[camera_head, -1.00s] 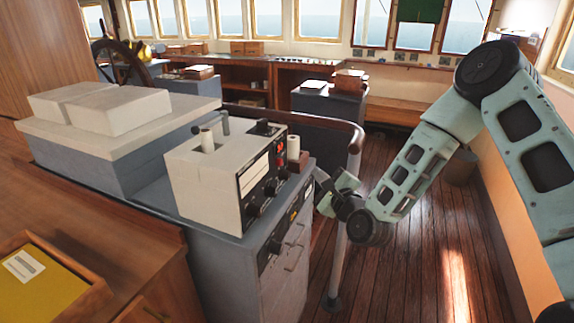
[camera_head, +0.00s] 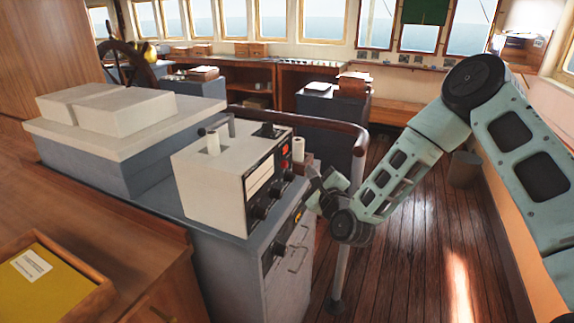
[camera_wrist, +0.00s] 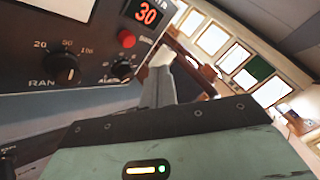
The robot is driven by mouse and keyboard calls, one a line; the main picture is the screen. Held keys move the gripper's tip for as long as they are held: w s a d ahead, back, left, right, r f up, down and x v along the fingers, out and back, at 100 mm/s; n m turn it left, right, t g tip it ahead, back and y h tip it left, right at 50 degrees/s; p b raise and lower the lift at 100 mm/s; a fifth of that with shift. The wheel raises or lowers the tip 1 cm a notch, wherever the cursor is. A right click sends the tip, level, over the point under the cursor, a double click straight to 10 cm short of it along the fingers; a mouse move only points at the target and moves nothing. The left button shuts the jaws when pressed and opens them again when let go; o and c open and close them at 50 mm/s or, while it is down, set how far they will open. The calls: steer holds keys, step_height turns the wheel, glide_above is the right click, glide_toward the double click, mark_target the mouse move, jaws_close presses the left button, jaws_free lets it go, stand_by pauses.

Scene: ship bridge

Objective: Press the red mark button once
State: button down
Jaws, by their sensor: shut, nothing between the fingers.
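The red mark button (camera_wrist: 127,38) is a small round red knob on the dark front panel of the instrument box, just below a red "30" display (camera_wrist: 147,11) in the wrist view. My gripper (camera_head: 318,183) is shut and empty, just right of the panel. In the wrist view its grey fingers (camera_wrist: 159,88) point forward, right of and below the button, and appear apart from it.
Black knobs (camera_wrist: 65,69) sit left of and below the button. A white roll (camera_head: 300,155) stands beside the box's far right side. A wooden handrail on a post (camera_head: 340,255) rises close behind my gripper.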

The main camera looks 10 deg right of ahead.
mark_target(285, 164)
steer(key=shift+w+a+b, duration=0.2)
steer(key=shift+w+a, duration=0.35)
steer(key=shift+a, duration=0.25)
steer(key=shift+w+a+b, duration=0.2)
steer(key=shift+w+a, duration=0.3)
steer(key=shift+a, duration=0.25)
stand_by(0.9)
steer(key=shift+w+a+b, duration=0.25)
steer(key=shift+a+b, duration=0.05)
steer(key=shift+w+a, duration=0.3)
steer(key=shift+a, duration=0.15)
stand_by(0.7)
steer(key=shift+d, duration=0.15)
steer(key=shift+s+d+b, duration=0.35)
steer(key=shift+s+d, duration=0.2)
steer(key=shift+d, duration=0.05)
steer(key=shift+d, duration=0.1)
